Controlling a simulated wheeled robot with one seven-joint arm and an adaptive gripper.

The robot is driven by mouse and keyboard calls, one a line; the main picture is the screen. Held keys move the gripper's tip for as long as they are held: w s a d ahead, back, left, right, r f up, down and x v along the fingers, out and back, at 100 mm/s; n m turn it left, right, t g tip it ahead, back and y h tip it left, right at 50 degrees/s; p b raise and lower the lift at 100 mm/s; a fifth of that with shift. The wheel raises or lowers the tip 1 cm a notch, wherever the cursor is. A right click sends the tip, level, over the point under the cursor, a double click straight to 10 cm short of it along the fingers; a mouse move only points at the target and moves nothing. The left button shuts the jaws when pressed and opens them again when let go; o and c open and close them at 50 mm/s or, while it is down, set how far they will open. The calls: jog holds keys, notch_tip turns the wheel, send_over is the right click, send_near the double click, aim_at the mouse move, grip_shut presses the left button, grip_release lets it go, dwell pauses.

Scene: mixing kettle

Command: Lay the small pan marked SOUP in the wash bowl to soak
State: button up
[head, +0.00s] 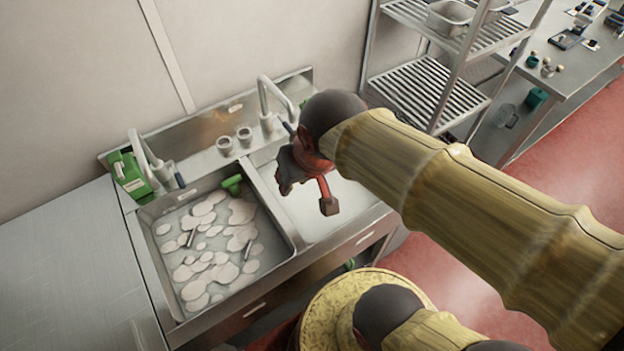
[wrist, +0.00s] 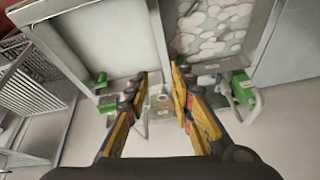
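The sink has two basins. The left basin (head: 280,222) holds cloudy water with pale foam patches and a few thin dark pieces that I cannot identify; it also shows in the wrist view (wrist: 212,65). The right basin (head: 345,195) looks pale and empty where it shows, and it appears on the left in the wrist view (wrist: 105,35). No pan marked SOUP is readable in either view, and I cannot tell which basin is the wash bowl. My gripper (head: 318,190) hangs over the right basin, partly hidden by my arm. In the wrist view its fingers (wrist: 160,78) are apart with nothing between them.
Taps (head: 272,100) rise behind the basins. A green container (head: 130,176) stands at the back left corner. A bare steel counter (head: 70,260) lies to the left. A wire rack (head: 425,88) with metal pans (head: 450,17) on top stands at the right, before another bench (head: 570,62).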

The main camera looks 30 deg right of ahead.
jog(key=shift+n+t, duration=0.4)
jog(key=shift+n, duration=0.3)
jog(key=s, duration=0.1)
jog(key=s+d+r, duration=0.1)
jog(key=s+r, duration=0.1)
jog(key=shift+s+d+r, duration=0.25)
jog(key=shift+s+d, duration=0.15)
jog(key=shift+f+b, duration=0.8)
dwell(3.2)
